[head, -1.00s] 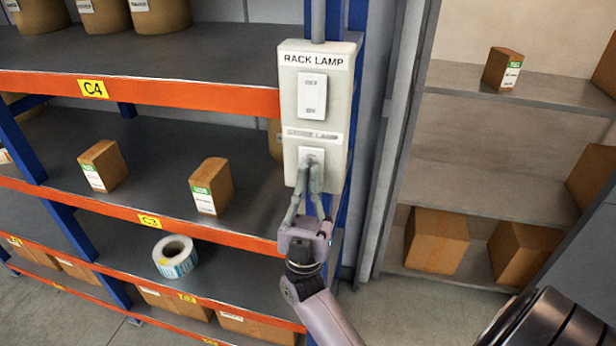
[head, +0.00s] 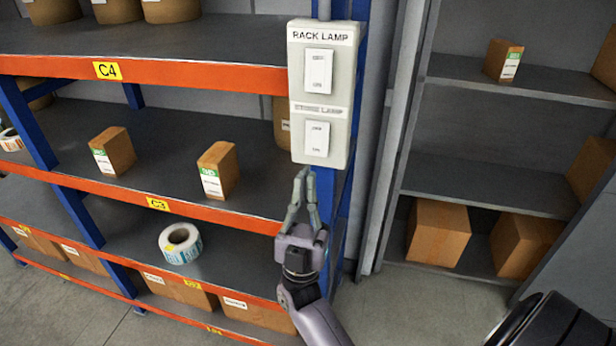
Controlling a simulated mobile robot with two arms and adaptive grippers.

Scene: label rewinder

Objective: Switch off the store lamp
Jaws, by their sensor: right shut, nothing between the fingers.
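A pale switch box (head: 322,105) is fixed on the blue rack post. Its upper rocker switch (head: 318,72) sits under the label RACK LAMP. Its lower rocker switch (head: 316,139) sits under a fainter label that reads STORE LAMP. My right gripper (head: 305,172) is just below the lower switch, fingers pointing up, shut and empty. It appears apart from the switch, whose whole face shows. My left gripper is not in view. The lamp itself is not in view, but the store shelves at the right look dim.
The orange and blue rack (head: 200,77) fills the left, with cartons and a label roll (head: 180,243) on it. Grey store shelves (head: 480,182) with cartons stand at the right. Dark rounded equipment (head: 545,325) shows at the bottom right.

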